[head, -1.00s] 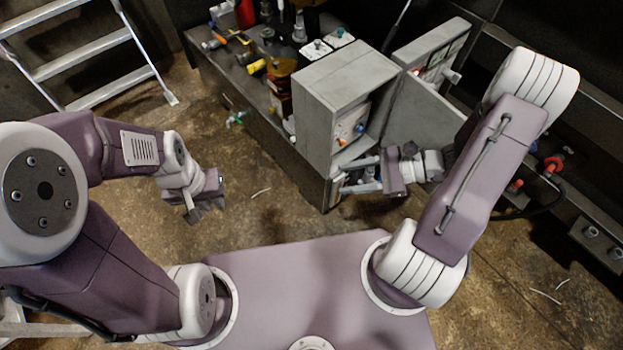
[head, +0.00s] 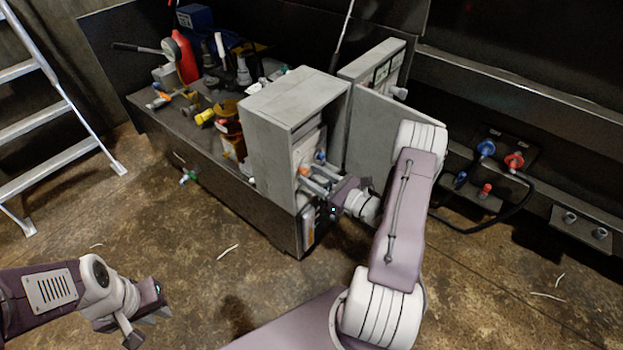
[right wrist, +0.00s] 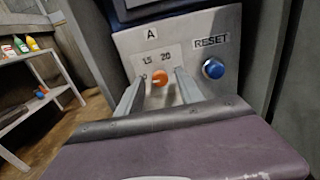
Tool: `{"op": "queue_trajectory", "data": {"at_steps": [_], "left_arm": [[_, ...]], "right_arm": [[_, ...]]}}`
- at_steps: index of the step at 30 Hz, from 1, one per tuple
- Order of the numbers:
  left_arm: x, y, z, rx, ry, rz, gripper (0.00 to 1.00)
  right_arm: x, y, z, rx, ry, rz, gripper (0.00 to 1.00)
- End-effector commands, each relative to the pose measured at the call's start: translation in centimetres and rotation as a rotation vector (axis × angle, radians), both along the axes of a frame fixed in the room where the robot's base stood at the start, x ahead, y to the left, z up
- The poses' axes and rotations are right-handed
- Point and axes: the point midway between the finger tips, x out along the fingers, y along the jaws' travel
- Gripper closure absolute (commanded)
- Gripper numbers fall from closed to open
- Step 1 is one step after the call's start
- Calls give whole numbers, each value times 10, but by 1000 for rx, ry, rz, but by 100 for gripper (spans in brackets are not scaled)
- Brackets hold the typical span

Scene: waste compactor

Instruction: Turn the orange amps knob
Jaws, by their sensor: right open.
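The orange amps knob (right wrist: 159,77) sits on a grey panel under a letter A and the markings 15 and 20. In the right wrist view its pointer faces left to right, and my right gripper's (right wrist: 160,92) two fingers stand open on either side of it. I cannot tell whether they touch it. In the head view the right gripper (head: 312,182) reaches into the open front of the grey control box (head: 285,108), and the knob (head: 303,172) shows by its fingertips. My left gripper (head: 148,322) hangs over the floor at the lower left, its jaw gap unclear.
A blue RESET button (right wrist: 213,68) is right of the knob. The box's open door (head: 375,135) stands close to my right arm. The bench (head: 190,150) holds several tools and bottles. A ladder (head: 45,130) leans at the left.

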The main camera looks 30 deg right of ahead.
Motion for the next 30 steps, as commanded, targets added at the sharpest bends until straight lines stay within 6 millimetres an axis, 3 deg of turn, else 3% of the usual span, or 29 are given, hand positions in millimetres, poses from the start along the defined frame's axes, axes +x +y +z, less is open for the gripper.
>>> {"op": "queue_trajectory", "data": {"at_steps": [9,14,23,30], "left_arm": [[0,0,-1,0,0,0,80],[0,0,-1,0,0,0,80],[0,0,3,0,0,0,80],[0,0,18,0,0,0,80]], "right_arm": [[5,2,1,1,0,0,56],[5,2,0,1,0,0,100],[5,2,2,21,10,0,100],[5,2,4,135,58,0,100]]}}
